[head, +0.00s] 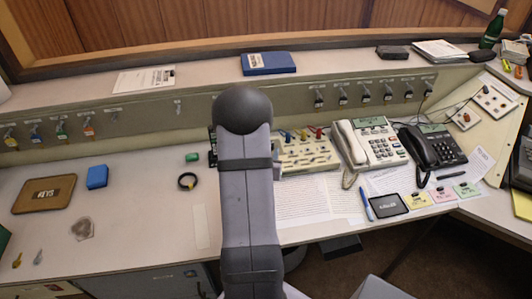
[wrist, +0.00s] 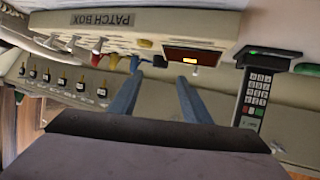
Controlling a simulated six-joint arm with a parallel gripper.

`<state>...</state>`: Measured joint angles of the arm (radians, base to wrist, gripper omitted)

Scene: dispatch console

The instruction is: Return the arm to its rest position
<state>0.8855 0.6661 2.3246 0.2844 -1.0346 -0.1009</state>
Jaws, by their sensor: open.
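My arm rises through the middle of the head view, its dark rounded joint standing in front of the console. My gripper is hidden behind it there. In the wrist view my gripper (wrist: 159,78) shows two blue fingers, spread apart with nothing between them. Beyond the fingertips is the patch box (wrist: 180,22), a pale box with toggle switches and a small lit display. I cannot tell the exact gap between fingers and box. The patch box also shows in the head view (head: 318,163), partly covered by my arm.
A keypad device (wrist: 256,98) stands beside the patch box in the wrist view. A white phone (head: 372,143) and a black phone (head: 432,147) stand right of my arm.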

